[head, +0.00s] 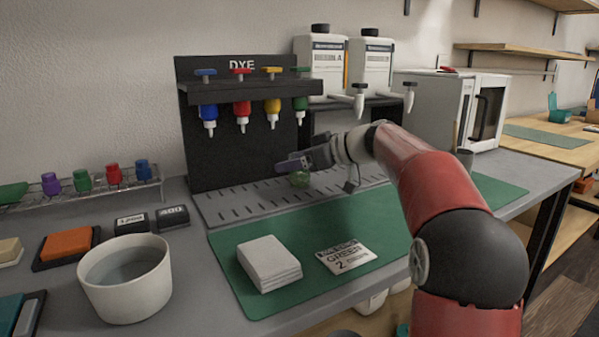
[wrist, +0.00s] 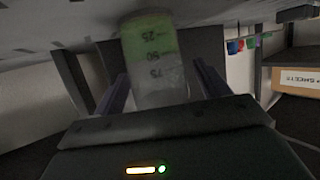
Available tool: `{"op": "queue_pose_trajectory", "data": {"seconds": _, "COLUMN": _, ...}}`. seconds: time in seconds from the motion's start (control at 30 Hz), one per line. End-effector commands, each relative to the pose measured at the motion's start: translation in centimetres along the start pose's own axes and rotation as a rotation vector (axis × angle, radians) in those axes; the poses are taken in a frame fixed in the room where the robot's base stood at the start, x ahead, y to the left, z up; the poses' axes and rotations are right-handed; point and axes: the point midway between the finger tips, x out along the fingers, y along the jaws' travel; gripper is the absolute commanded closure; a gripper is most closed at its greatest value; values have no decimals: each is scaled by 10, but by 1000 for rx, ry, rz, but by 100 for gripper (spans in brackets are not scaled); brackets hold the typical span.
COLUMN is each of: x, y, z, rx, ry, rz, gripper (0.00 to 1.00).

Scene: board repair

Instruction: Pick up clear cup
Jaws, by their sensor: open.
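The clear cup (head: 298,180) stands on the slotted grey grate under the dye rack, with green showing in it. In the wrist view, which looks upside down, the cup (wrist: 158,62) shows marks 25, 50 and 75 and a green band at the far end. My gripper (head: 303,162) is at the cup and hides part of it in the head view. In the wrist view my gripper (wrist: 160,88) is open, with one dark finger on each side of the cup. I cannot tell whether either finger touches it.
The dye rack (head: 238,100) with several coloured bottles stands behind the grate (head: 215,208). White jugs with taps (head: 322,62) are to its right. A green mat (head: 225,258) in front bears a white stack (head: 268,262) and a "GREEN 2" card (head: 343,257). A white tub (head: 125,285) is front left.

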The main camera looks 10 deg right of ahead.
Motion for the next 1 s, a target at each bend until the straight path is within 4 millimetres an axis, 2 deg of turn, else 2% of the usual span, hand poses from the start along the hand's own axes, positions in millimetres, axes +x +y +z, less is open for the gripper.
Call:
{"op": "queue_pose_trajectory", "data": {"seconds": 0.1, "x": 9, "y": 0, "z": 0, "rx": 0, "ry": 0, "rz": -1, "gripper": 25}}
{"op": "queue_pose_trajectory", "data": {"seconds": 0.33, "x": 10, "y": 0, "z": 0, "rx": 0, "ry": 0, "rz": 0, "gripper": 25}}
{"op": "queue_pose_trajectory", "data": {"seconds": 0.7, "x": 10, "y": 0, "z": 0, "rx": 0, "ry": 0, "rz": 0, "gripper": 73}}
{"op": "queue_pose_trajectory", "data": {"seconds": 0.77, "x": 9, "y": 0, "z": 0, "rx": 0, "ry": 0, "rz": 0, "gripper": 77}}
{"op": "queue_pose_trajectory", "data": {"seconds": 1.0, "x": 9, "y": 0, "z": 0, "rx": -1, "ry": 0, "rz": 0, "gripper": 77}}
